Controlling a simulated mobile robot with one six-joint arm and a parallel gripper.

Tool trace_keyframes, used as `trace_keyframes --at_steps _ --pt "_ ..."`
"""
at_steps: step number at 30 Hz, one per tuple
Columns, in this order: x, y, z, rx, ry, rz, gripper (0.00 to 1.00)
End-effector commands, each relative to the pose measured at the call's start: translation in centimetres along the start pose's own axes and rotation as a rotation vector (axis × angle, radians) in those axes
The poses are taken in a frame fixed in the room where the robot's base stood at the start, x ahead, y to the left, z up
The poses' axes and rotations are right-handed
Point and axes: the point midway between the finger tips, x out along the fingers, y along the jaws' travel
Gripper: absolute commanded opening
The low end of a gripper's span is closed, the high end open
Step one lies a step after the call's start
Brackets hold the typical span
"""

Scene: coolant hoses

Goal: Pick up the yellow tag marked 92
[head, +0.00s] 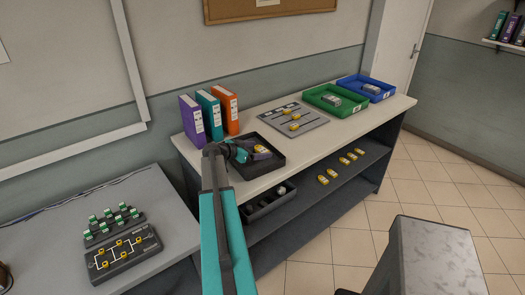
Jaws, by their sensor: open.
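Yellow tags show in several places, and no number can be read on any of them at this size. A yellow tag (261,148) lies in the black tray (277,172) on the white counter. My gripper (250,155) is over the left part of that tray, close beside this tag; it is small in view, and whether it touches the tag cannot be told. The gripper is open. More yellow tags (323,180) lie in a row on the shelf under the counter. Yellow tags (294,126) also sit on a grey board (311,121).
Purple, teal and orange binders (209,115) stand behind the tray. A green bin (323,100) and a blue bin (385,87) stand at the counter's far end. A dark bin (262,215) is on the shelf. Left, a panel (125,262) carries yellow pieces. A grey block (435,255) stands front right.

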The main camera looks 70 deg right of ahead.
Motion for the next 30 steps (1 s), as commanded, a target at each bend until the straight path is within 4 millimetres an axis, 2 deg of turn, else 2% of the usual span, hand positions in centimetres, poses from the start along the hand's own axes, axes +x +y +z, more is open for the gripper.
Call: trace_keyframes --at_steps 2,9,22,30 --pt "0.0 0.0 0.0 0.0 0.0 0.0 0.77" --pt "-0.1 0.0 0.0 0.0 0.0 -0.001 0.37" --pt "-0.2 -0.1 -0.2 0.0 0.0 -0.001 0.36" --pt "-0.8 -0.1 -1.5 0.001 0.002 -0.002 0.36"
